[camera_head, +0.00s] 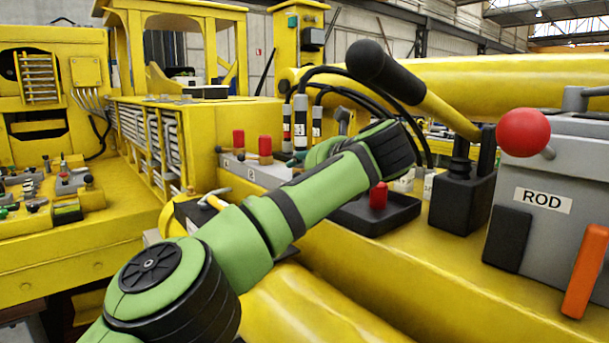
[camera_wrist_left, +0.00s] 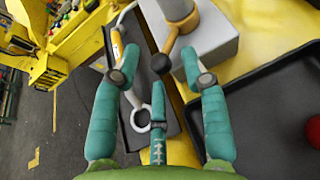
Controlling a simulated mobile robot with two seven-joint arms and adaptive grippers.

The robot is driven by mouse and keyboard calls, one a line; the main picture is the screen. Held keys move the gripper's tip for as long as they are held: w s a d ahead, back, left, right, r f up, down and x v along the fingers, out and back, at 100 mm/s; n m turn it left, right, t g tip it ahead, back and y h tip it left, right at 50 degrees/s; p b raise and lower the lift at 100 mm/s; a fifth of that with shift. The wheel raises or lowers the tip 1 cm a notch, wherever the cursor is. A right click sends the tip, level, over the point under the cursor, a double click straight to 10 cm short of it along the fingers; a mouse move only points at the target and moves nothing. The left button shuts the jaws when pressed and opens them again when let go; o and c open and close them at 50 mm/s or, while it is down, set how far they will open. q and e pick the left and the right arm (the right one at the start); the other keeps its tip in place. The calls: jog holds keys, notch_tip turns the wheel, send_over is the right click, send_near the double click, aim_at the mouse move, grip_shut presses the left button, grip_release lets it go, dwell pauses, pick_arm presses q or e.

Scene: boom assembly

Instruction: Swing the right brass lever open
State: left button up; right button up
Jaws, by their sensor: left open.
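The right brass lever (camera_head: 253,156) sticks out beside a red-topped valve (camera_head: 265,145) on a grey block in the head view. In the left wrist view the brass lever (camera_wrist_left: 171,42) runs from a grey post to a black ball knob (camera_wrist_left: 161,63). My left gripper (camera_wrist_left: 162,80) is open, with its teal fingers spread around the knob; I cannot tell whether any finger touches it. In the head view my left gripper (camera_head: 298,160) is beside the block, partly hidden by my green arm. A second red-topped valve (camera_head: 238,139) with a lever stands to the left.
A dark tray with a ringed tool (camera_wrist_left: 141,121) lies below the fingers. Black hoses (camera_head: 345,85), a large black-gripped lever (camera_head: 425,95) and a grey ROD box (camera_head: 560,180) stand to the right.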

pick_arm(q)
jog(key=v, duration=1.2)
jog(key=shift+w, duration=0.1)
